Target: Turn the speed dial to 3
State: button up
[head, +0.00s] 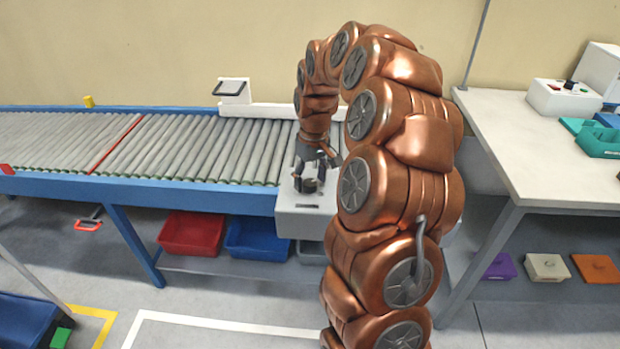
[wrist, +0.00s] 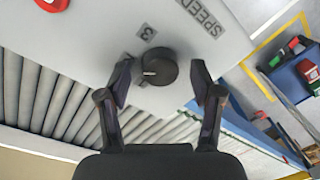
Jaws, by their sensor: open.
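The black round speed dial (wrist: 158,67) sits on a light grey control box (head: 307,206) at the conveyor's end. A short white mark on the dial points left in the wrist view. The printed "3" (wrist: 148,32) lies above and slightly left of the dial there, so the mark does not point at it. The word "SPEED" (wrist: 200,16) is printed further up and right. My gripper (wrist: 160,76) is open, with one finger on each side of the dial and visible gaps to it. In the head view my gripper (head: 309,180) is over the box.
A red button (wrist: 52,4) is on the box's top at the wrist view's upper left. The roller conveyor (head: 80,145) runs left from the box. Red (head: 190,234) and blue (head: 257,240) bins are below it. A white worktable (head: 540,170) stands right.

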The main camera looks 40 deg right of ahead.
jog(key=shift+f, duration=0.25)
jog(key=c, duration=1.1)
jog(key=shift+c, duration=0.2)
